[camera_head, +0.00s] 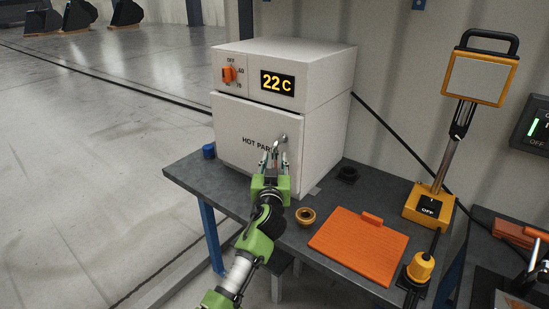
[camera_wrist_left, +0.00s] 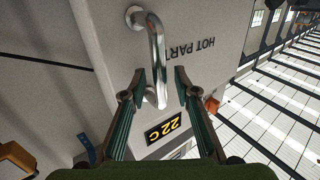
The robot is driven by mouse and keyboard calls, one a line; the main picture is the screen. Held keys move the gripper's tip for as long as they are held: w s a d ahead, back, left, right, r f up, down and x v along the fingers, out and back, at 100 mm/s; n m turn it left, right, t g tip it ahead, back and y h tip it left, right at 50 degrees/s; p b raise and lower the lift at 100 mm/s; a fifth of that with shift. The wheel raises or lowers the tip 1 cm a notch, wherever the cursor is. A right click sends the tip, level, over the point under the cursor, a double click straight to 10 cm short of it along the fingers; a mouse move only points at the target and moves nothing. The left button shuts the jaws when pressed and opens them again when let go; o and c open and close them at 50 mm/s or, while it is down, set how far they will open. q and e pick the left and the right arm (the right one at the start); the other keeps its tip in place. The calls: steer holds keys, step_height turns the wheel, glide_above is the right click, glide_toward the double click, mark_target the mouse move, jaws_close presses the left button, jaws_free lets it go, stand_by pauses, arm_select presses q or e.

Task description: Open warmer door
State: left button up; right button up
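The warmer (camera_head: 325,85) is a white box on the grey table, with an orange dial and a display reading 22 C. Its front door (camera_head: 238,125), lettered "HOT PAR...", looks shut. The metal bar handle (camera_head: 283,139) is on the door's right side; in the left wrist view the handle (camera_wrist_left: 155,45) runs between my fingers. My left gripper (camera_head: 273,158) is in front of the door at the handle. Its fingertips (camera_wrist_left: 160,78) are apart on either side of the bar, with a visible gap. My right gripper is not in view.
On the table (camera_head: 325,205) are a blue cap (camera_head: 208,151), a brass ring (camera_head: 305,217), a black ring (camera_head: 347,174) and an orange mat (camera_head: 360,247). An orange-framed device on a stand (camera_head: 428,205) is at the right. The floor left of the table is clear.

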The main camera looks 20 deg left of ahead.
arm_select(q)
steer(key=shift+w+a, duration=0.15)
steer(key=shift+w, duration=0.4)
jaws_close()
